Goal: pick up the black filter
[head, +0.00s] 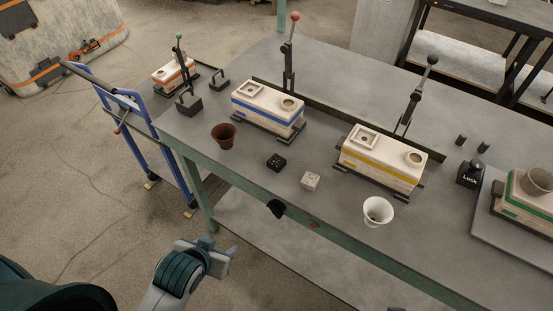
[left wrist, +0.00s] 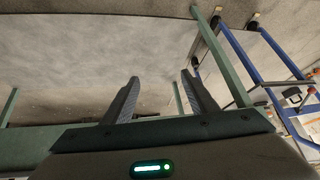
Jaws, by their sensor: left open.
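The black filter looks to be the small black block (head: 276,162) with light dots on top. It lies on the grey table near its front edge, right of a brown cup (head: 225,136) and left of a similar white block (head: 310,181). My left gripper (head: 222,252) is open and empty. In the head view it is in front of the table's edge, lower in the picture and left of the black block, well apart from it. In the left wrist view its two fingers (left wrist: 160,85) are spread with nothing between them. The black block does not show there. My right gripper is not in view.
Behind the blocks stand a blue-striped box (head: 268,104) and a yellow-striped box (head: 383,163) with levers. A white cup (head: 377,211) stands near the front edge. The table's green front rail (head: 385,262) lies between my left gripper and the tabletop. A blue cart (head: 140,140) stands left.

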